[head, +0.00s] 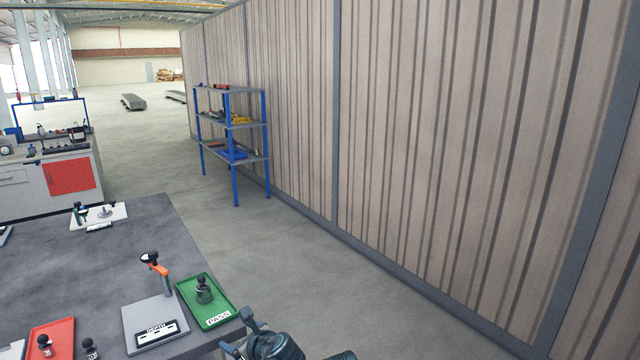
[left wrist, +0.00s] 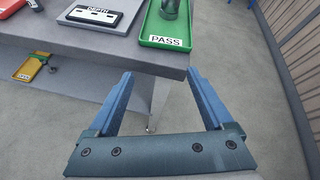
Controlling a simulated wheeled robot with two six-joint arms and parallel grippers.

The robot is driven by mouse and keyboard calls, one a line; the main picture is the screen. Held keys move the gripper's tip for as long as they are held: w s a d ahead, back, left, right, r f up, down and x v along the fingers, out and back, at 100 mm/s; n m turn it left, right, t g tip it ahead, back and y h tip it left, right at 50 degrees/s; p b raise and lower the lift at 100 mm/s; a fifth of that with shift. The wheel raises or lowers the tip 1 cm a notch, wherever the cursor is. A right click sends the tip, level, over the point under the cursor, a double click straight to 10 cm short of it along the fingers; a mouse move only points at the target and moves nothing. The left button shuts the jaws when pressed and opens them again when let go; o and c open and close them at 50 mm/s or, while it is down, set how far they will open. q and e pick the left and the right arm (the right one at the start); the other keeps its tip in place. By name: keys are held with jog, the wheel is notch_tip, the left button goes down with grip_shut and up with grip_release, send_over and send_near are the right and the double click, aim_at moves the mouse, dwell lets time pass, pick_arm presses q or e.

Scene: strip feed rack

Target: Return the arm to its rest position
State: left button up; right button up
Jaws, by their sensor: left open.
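My left gripper (left wrist: 155,105) shows in the left wrist view with its two blue fingers spread apart and nothing between them. It hangs off the table's near edge, with floor and the table's side behind it. In the head view my left gripper (head: 238,345) is at the bottom, beside the table's right corner, and partly cut off by the frame. The green PASS tray (head: 222,312) sits on the table corner close to it, with a dark knobbed part (head: 204,292) standing in it. My right gripper is not in view.
A grey DEPTH plate (head: 140,318) with an orange-handled tool (head: 160,272) stands left of the green tray. A red tray (head: 62,330) lies further left on the grey table (head: 50,270). A blue shelf rack (head: 235,140) stands by the wall. Floor right of the table is clear.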

pick_arm(q)
jog(key=s+d+f+n+g+h+p, duration=0.2)
jog(key=s+d+n+g+h+p, duration=0.1)
jog(key=s+d+n, duration=0.4)
jog(key=s+d+f+n+g+h+p, duration=0.2)
jog(key=s+d+n+g, duration=0.4)
jog(key=s+n, duration=0.5)
jog(key=n+h+p, duration=0.1)
jog(key=n+h, duration=0.1)
jog(key=n, duration=0.1)
jog(key=shift+s+d+f+p, duration=0.2)
jog(key=shift+s+d+p, duration=0.15)
jog(key=shift+s+p, duration=0.05)
